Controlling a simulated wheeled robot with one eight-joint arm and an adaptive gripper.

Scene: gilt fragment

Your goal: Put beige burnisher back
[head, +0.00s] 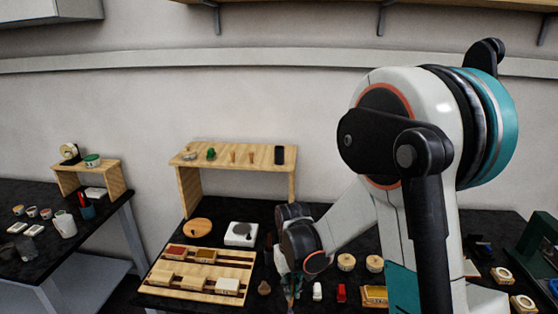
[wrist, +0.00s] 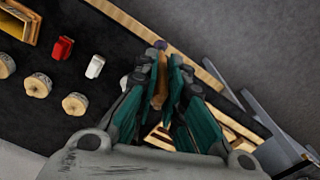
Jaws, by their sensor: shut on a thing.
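My gripper (wrist: 166,62) points down at the front of the dark bench, with its teal fingers closed around a slim tan-brown piece (wrist: 160,92), which I take to be the beige burnisher. In the head view my gripper (head: 291,286) is partly covered by my arm and the held piece cannot be made out. It is just right of a wooden rack (head: 247,272) with several coloured blocks in its rows. A brown lump (head: 264,287) lies between the rack and my gripper.
A white bottle (head: 317,291) and a red one (head: 341,293) stand close to the right of my gripper. Round wooden tins (head: 346,262) are behind them. A white square device (head: 241,233) and a round wooden board (head: 197,228) lie behind the rack, below a raised wooden shelf (head: 228,155).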

